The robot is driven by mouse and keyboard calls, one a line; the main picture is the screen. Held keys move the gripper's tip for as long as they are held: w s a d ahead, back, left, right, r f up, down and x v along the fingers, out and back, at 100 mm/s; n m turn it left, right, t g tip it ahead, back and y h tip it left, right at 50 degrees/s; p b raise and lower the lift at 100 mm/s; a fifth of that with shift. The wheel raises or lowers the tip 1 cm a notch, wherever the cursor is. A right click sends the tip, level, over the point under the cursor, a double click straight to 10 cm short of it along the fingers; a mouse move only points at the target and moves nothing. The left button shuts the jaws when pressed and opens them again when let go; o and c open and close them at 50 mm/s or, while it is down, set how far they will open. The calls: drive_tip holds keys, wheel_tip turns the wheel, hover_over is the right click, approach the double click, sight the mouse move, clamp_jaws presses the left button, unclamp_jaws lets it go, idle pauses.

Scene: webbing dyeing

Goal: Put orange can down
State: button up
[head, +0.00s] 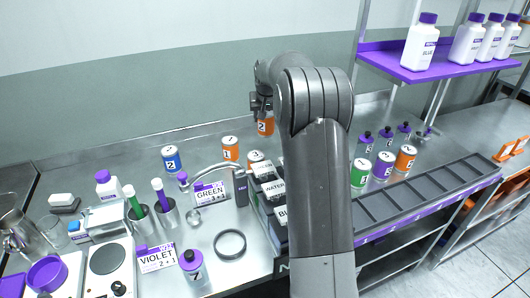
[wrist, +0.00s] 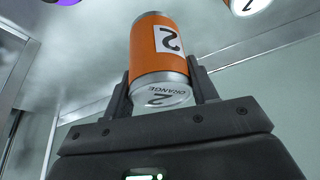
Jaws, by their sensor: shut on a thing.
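The orange can (wrist: 152,45), with a white label marked 2 and "ORANGE" on its end, is between the fingers of my gripper (wrist: 163,95) in the wrist view. My gripper is shut on it. In the head view, the held orange can (head: 265,127) shows partly beside my gripper (head: 262,108), raised above the back of the metal bench. My arm hides part of the bench below and to the right.
Another orange can marked 1 (head: 231,148) and a can marked 3 (head: 256,157) stand nearby. A blue can (head: 171,158) stands left. Green, purple and orange cans (head: 405,158) stand right by an empty slotted rack (head: 420,192).

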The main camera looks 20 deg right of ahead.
drive_tip(key=s+d+m+h, duration=0.15)
drive_tip(key=s+d, duration=0.25)
drive_tip(key=d, duration=0.5)
drive_tip(key=shift+m+y, duration=0.25)
drive_tip(key=shift+m, duration=0.2)
drive_tip(key=shift+w+a+f, duration=1.3)
drive_tip(key=shift+f, duration=0.5)
drive_tip(key=shift+w+a+f, duration=1.35)
drive_tip(key=shift+f, duration=0.5)
drive_tip(key=shift+w+a+f, duration=1.3)
drive_tip(key=shift+f, duration=0.5)
drive_tip(key=shift+f, duration=0.1)
drive_tip(key=o, duration=1.2)
drive_tip(key=shift+f, duration=0.1)
